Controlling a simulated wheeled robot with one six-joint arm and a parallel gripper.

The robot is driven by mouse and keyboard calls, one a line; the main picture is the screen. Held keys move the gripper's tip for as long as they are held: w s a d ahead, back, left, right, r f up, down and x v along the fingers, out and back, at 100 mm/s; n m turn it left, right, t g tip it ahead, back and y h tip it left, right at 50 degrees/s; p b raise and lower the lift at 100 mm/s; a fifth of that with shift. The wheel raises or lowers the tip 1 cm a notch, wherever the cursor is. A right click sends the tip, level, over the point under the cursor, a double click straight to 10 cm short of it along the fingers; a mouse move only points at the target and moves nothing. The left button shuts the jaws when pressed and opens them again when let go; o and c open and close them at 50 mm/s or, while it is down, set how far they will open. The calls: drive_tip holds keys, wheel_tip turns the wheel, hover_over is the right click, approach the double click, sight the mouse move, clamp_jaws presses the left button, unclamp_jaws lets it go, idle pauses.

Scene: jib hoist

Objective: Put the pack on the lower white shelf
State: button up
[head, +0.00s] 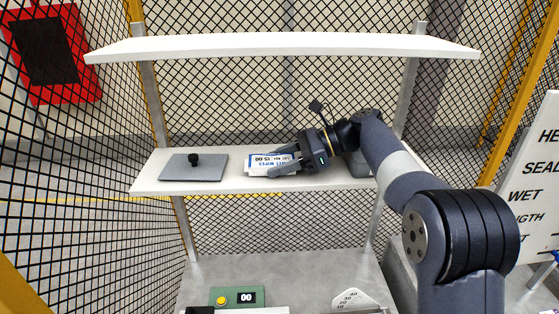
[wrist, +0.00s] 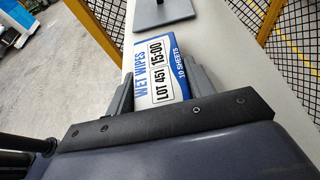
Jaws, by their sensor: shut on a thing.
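The pack is a white and blue wet wipes pack (head: 268,162) on the lower white shelf (head: 340,183), right of a grey plate. Its printed label, with "WET WIPES" and "LOT 451 15:00", shows in the wrist view (wrist: 160,70). My gripper (head: 285,163) reaches in from the right, low over the shelf, with one finger on each side of the pack. In the wrist view the fingers (wrist: 155,88) are shut on the near part of the pack. The pack lies flat at shelf level; whether its underside bears on the shelf is hidden.
A grey plate with a black knob (head: 194,166) lies on the lower shelf to the left. An upper white shelf (head: 280,45) hangs above my gripper. A grey post (head: 408,85) stands at the right. A green box with a yellow button (head: 236,297) sits below.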

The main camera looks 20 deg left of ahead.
sight(280, 159)
drive_tip(key=shift+f, duration=0.15)
drive_tip(key=o, duration=1.1)
drive_tip(key=shift+c, duration=0.2)
drive_tip(key=v, duration=1.2)
drive_tip(key=shift+r+b, duration=0.2)
drive_tip(key=shift+b, duration=0.2)
drive_tip(key=shift+s+a, duration=0.1)
drive_tip(key=x, duration=1.2)
drive_tip(key=shift+r, duration=1.65)
